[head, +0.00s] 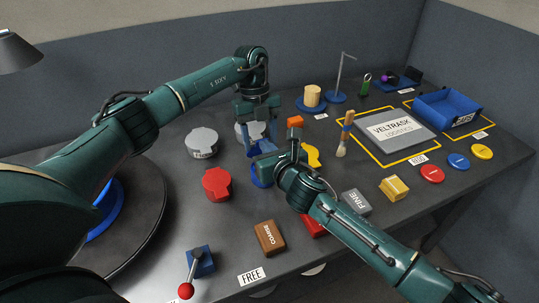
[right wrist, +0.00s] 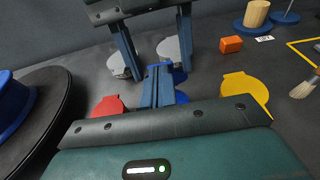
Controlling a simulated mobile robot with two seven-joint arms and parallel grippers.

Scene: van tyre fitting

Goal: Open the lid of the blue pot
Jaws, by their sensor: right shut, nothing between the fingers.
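The blue pot (head: 259,178) stands between the red pot (head: 216,184) and the yellow pot (head: 311,156), mostly hidden by my grippers in the head view. In the right wrist view the blue pot (right wrist: 181,97) shows only as blue patches behind my right fingers; I cannot tell how its lid sits. My right gripper (right wrist: 158,70) is shut and empty, its fingertips over or beside the blue pot; I cannot tell whether they touch it. My left gripper (right wrist: 155,62) hangs above and beyond, its two fingers apart with nothing between them. It also shows in the head view (head: 259,142).
Two grey pots (head: 201,144) (head: 246,131) stand behind. An orange block (right wrist: 230,44) lies to the right, near a brush (head: 345,135). Coarse (head: 270,238) and fine (head: 355,201) blocks lie in front. A red-knobbed lever (head: 186,290) stands at front left.

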